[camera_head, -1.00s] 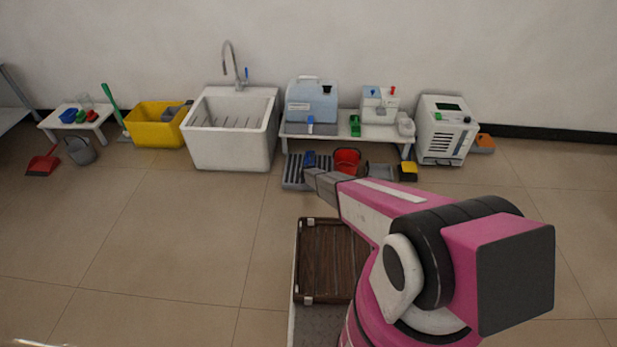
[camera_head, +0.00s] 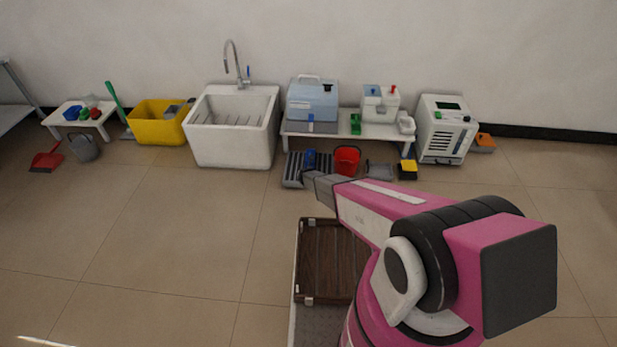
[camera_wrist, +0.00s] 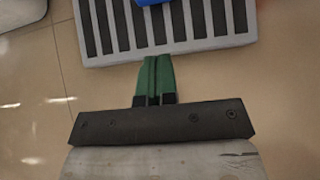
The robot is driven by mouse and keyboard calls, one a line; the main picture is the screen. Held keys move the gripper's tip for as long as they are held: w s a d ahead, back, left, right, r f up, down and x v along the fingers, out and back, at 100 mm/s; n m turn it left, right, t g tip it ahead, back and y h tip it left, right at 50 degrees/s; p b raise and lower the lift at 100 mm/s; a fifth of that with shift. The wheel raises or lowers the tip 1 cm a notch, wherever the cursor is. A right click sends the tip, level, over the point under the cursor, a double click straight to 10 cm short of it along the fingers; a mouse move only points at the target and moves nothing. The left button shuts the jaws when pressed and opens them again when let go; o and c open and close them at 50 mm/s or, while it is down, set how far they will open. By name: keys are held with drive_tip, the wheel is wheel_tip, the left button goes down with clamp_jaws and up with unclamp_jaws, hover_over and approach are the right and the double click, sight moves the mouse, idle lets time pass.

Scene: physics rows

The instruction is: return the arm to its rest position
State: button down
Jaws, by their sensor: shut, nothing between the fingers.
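My arm (camera_head: 385,200), pink and white with black bands, reaches from the lower right toward the middle of the head view. Its grey far end is in front of the striped grey mat. The fingertips point at the edge of the striped mat (camera_wrist: 165,46). A part of a blue object (camera_wrist: 150,2) shows on the mat at the top edge. In the head view I cannot make out the fingers.
Along the wall stand a yellow bin (camera_head: 157,128), a white sink (camera_head: 232,145), a low bench (camera_head: 340,131) with machines, and a white device (camera_head: 445,130). A red bucket (camera_head: 347,158) is beside the mat. A brown slatted tray (camera_head: 325,255) lies below my arm.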

drive_tip(key=s+d+r+m+g+h, duration=0.1)
drive_tip(key=s+d+r+m, duration=0.3)
drive_tip(key=d+r+m, duration=0.3)
drive_tip(key=s+d+r+m+g+h, duration=0.15)
drive_tip(key=s+d+r+m, duration=0.35)
drive_tip(key=r, duration=0.5)
drive_tip(key=s+d+r+m+g+h, duration=0.1)
drive_tip(key=s+d+r+m, duration=0.3)
drive_tip(key=d+r+m, duration=0.3)
drive_tip(key=s+d+r+m+g+y, duration=0.2)
drive_tip(key=s+r+m, duration=0.6)
drive_tip(key=s+r, duration=0.1)
drive_tip(key=s+d+r+m+g+y, duration=0.2)
drive_tip(key=s+r+m+g, duration=0.1)
drive_tip(key=s+r+m, duration=0.5)
drive_tip(key=s+r, duration=0.2)
drive_tip(key=s, duration=0.2)
drive_tip(key=shift+d+m, duration=0.3)
drive_tip(key=shift+d, duration=0.1)
drive_tip(key=shift+g, duration=0.25)
